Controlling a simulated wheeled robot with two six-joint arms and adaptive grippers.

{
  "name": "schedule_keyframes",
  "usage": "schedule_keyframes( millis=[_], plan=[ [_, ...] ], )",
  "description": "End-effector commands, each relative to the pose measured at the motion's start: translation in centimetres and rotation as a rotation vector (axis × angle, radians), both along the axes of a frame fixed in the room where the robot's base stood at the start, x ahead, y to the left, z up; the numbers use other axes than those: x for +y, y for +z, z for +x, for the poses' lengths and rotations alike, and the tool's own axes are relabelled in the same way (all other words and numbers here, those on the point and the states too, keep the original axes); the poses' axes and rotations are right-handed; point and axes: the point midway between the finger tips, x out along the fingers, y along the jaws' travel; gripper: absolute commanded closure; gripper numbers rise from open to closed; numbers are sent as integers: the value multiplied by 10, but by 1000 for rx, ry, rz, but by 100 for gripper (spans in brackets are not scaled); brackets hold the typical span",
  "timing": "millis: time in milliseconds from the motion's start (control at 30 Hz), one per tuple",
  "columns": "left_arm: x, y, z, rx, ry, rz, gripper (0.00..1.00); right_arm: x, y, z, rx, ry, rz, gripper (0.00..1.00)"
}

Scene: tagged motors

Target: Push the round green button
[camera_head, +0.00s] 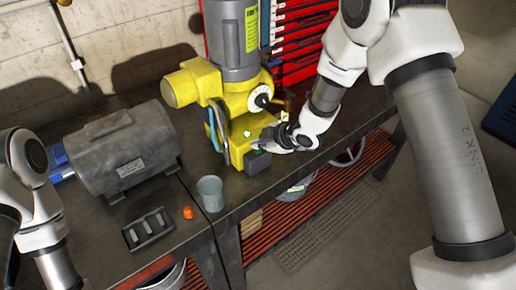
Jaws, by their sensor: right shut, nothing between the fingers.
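A yellow machine (205,84) with a grey motor on top stands at the back of the dark workbench. A small round pale green spot (247,134) shows on its yellow base; it is too small to tell surely whether it is the green button. My right gripper (262,145) is shut and empty, pointing left, just above this box and close to the pale spot. I cannot tell whether it touches either. It hides part of the box's top. My left arm shows at the left edge; its gripper is out of view.
A large grey motor (120,150) lies on the bench at left. A grey cup (210,192), an orange piece (188,212) and a dark slotted tray (148,229) stand near the front edge. A red tool rack (300,40) is behind the machine.

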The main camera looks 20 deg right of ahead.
Motion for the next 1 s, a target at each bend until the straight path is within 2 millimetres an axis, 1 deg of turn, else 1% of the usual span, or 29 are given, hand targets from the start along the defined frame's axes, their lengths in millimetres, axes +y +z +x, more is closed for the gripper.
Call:
schedule_keyframes(
  millis=[33,300,433,533,767,1000],
  plan=[
    [0,-1,0,0,0,0,60,0,-3,-1,4,0,-1,100],
    [0,-4,0,0,0,0,60,0,-7,-1,5,0,-2,100],
    [0,-3,0,0,0,0,60,0,-6,-1,5,0,-2,100],
    [0,0,0,0,0,0,60,0,-2,0,3,1,-1,100],
    [0,16,0,0,0,0,60,0,16,3,0,0,0,100],
    [0,15,0,0,0,0,60,0,16,3,1,0,-1,100]
  ],
)
